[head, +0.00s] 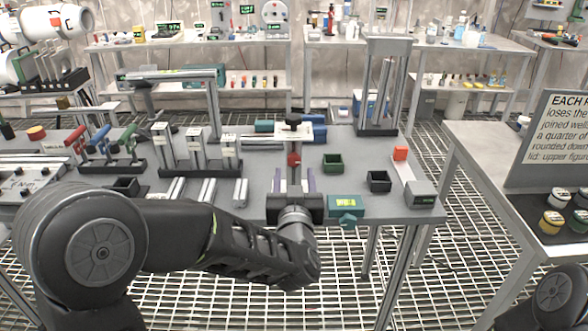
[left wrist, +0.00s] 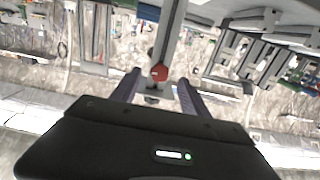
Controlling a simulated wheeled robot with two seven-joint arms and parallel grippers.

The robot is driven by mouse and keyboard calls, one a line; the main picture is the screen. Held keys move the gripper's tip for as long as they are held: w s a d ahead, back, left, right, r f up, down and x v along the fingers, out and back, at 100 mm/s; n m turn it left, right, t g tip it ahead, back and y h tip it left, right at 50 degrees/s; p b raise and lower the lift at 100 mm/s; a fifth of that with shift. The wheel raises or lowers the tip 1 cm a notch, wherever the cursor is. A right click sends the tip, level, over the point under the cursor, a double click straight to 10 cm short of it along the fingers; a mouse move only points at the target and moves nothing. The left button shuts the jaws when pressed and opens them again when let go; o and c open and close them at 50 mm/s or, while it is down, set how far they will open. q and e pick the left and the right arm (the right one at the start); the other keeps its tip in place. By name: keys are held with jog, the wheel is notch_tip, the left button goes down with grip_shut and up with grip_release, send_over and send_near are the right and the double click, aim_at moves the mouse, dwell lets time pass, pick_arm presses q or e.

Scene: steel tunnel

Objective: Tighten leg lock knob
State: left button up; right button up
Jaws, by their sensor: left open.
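A red knob (head: 294,160) sits on the side of an upright grey leg (head: 295,175), under a pale plate (head: 297,133) with a black knob on top. The red knob also shows in the left wrist view (left wrist: 158,73), on the post between the fingertips' lines. My left gripper (head: 294,181) is open, its two purple-grey fingers pointing toward the knob, one on each side of the leg. The fingertips appear just short of the knob; contact cannot be told. The gripper body hides the leg's lower part. My right gripper is out of view.
The grey workbench (head: 340,200) carries a row of upright metal blocks (head: 197,150) left of the leg. A tall metal frame (head: 385,85) stands behind right.

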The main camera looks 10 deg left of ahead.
pick_arm(q)
jog(key=v, duration=0.3)
jog(key=shift+s, duration=0.1)
jog(key=s+d+f+m+g+h+p, duration=0.1)
jog(key=s+d+f+g+h, duration=0.25)
jog(key=f, duration=0.55)
jog(key=s+d+f+m+g+h+p, duration=0.1)
jog(key=d+f+m+g+h, duration=0.2)
jog(key=d+f, duration=0.45)
jog(key=s+a+f+n+g+h+p, duration=0.1)
jog(key=s+f+g+p, duration=0.2)
jog(key=s+f, duration=0.7)
jog(key=s+a+f+n+g+h+p, duration=0.1)
jog(key=s+f+g+p, duration=0.3)
jog(key=s, duration=1.2)
notch_tip(320, 180, down, 6)
jog(key=a+n+g, duration=0.1)
jog(key=g, duration=0.2)
jog(key=shift+a, duration=0.15)
